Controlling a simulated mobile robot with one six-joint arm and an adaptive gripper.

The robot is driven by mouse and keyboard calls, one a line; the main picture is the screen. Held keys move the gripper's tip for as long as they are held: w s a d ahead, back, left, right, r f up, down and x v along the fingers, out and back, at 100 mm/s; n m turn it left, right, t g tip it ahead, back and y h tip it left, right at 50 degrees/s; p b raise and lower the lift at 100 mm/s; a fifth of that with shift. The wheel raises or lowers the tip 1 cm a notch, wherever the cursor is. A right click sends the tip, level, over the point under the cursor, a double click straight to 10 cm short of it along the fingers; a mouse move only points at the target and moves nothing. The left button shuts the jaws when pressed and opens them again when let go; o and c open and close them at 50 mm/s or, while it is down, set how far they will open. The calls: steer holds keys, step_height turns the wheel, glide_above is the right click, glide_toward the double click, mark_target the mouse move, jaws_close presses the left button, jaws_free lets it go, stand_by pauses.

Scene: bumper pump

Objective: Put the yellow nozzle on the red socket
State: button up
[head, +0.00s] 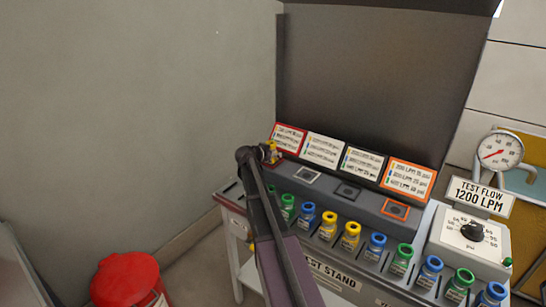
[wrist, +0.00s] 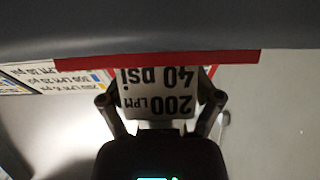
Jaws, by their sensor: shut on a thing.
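My gripper (head: 269,153) is at the left end of the stand's raised ledge, over the place of the red socket. It is shut on the yellow nozzle (head: 273,146), which shows small in the head view. In the wrist view, a grey plate of the held nozzle (wrist: 160,96) reads 200 LPM 40 psi, upside down, between the two fingers (wrist: 161,104). A red strip (wrist: 170,59) crosses just beyond it. The red socket (head: 276,161) is mostly hidden by my gripper. I cannot tell whether the nozzle touches it.
White (head: 307,175), black (head: 347,192) and orange (head: 395,210) framed sockets lie empty to the right. Cards stand behind them, the red-edged card (head: 290,137) nearest my gripper. Several coloured nozzles, including a yellow one (head: 328,224), fill the front row. A dark back panel (head: 370,80) rises behind.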

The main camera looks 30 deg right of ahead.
steer(key=shift+f, duration=0.1)
steer(key=o, duration=1.1)
steer(key=shift+o, duration=0.2)
steer(key=shift+r, duration=0.25)
steer(key=p+v, duration=0.4)
steer(key=v, duration=0.8)
steer(key=shift+p, duration=0.3)
steer(key=shift+f, duration=0.2)
steer(key=s+a+f+n+g+y, duration=0.1)
steer(key=s+a+f+n+y, duration=0.2)
steer(key=s+a, duration=0.5)
steer(key=s+a+f+n+g+y, duration=0.2)
steer(key=s+a+f+n+y, duration=0.2)
steer(key=s+a, duration=0.4)
steer(key=s+a+f+n+g+y, duration=0.1)
steer(key=s+a+f+n+y, duration=0.3)
steer(key=a, duration=1.1)
steer(key=s+n+y, duration=0.1)
steer(key=s+n, duration=0.2)
steer(key=s, duration=0.1)
steer(key=shift+s+a+f+g+y, duration=0.15)
steer(key=shift+a+f+g+y, duration=0.05)
steer(key=shift+a+g+y, duration=0.15)
